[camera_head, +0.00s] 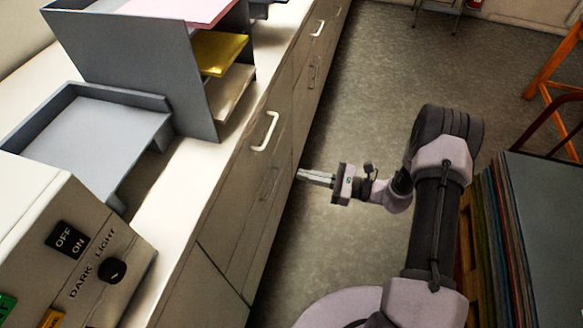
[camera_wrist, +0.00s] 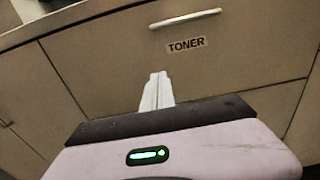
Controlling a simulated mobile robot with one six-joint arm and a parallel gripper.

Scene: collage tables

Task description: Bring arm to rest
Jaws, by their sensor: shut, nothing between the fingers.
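My gripper (camera_head: 318,178) is in the middle of the head view, over the floor and pointing left at the cabinet fronts. Its fingers are together with nothing between them. In the wrist view my gripper (camera_wrist: 157,80) points at a drawer front (camera_wrist: 235,60) labelled TONER, with a pale handle (camera_wrist: 186,18) above the fingertips. Whether the fingertips touch the drawer front cannot be told. My arm is bent, with its upper link rising at the right of the head view.
A counter (camera_head: 175,205) runs along the left, bearing a grey tray (camera_head: 85,135), a paper sorter (camera_head: 135,70) and a machine with a dial (camera_head: 60,250). A stack of coloured boards (camera_head: 540,220) stands close right of my arm.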

